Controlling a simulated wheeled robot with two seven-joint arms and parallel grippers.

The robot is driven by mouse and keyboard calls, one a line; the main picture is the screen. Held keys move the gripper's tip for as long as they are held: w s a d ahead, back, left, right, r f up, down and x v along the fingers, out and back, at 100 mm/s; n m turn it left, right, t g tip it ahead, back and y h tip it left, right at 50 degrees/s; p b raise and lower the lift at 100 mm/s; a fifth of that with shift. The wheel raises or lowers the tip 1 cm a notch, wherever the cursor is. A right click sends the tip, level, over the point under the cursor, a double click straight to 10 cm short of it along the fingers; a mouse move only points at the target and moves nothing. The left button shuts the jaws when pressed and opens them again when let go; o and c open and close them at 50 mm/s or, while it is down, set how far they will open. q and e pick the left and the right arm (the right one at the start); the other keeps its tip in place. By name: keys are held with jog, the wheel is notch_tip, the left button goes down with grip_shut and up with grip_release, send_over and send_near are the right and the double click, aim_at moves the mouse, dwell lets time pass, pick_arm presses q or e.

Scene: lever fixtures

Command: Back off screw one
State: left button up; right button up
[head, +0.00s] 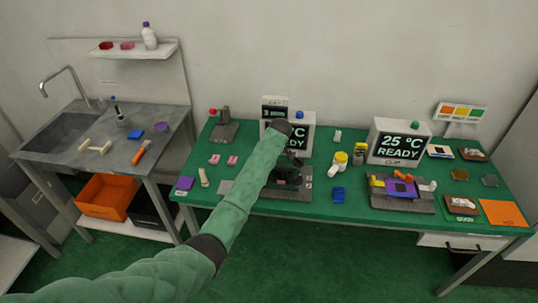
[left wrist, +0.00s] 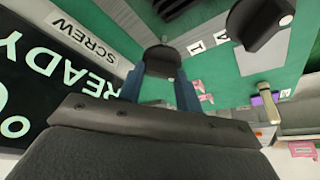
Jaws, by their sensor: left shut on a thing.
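In the left wrist view, my left gripper (left wrist: 161,88) has its two blue fingers shut on a black knob (left wrist: 163,62). A second, larger black knob (left wrist: 262,22) stands apart to the right. The label SCREW (left wrist: 84,35) is on the edge of the display to the left. In the head view, my left arm crosses to the dark screw fixture (head: 290,193) in front of the middle display. The arm hides much of the fixture, and the fingertips cannot be made out there. My right gripper is not in view.
The middle display (head: 303,138) reads READY close behind the fixture. A sink bench is left.

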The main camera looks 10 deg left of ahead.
pick_arm(q)
jog(key=shift+w+r+n, duration=0.1)
jog(key=shift+r+n, duration=0.05)
jog(key=shift+n, duration=0.45)
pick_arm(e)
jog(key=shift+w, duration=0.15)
pick_arm(q)
jog(key=shift+y, duration=0.3)
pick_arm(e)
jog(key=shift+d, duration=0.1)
pick_arm(q)
jog(key=o, duration=1)
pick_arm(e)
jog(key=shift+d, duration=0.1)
pick_arm(q)
jog(key=shift+s+d+r+b, duration=0.2)
jog(key=shift+r+b, duration=0.1)
jog(key=shift+b, duration=0.1)
jog(key=b+v, duration=0.2)
jog(key=v, duration=0.5)
jog(key=shift+w+a+b, duration=0.1)
jog(key=shift+a+b, duration=0.05)
jog(key=shift+b, duration=0.2)
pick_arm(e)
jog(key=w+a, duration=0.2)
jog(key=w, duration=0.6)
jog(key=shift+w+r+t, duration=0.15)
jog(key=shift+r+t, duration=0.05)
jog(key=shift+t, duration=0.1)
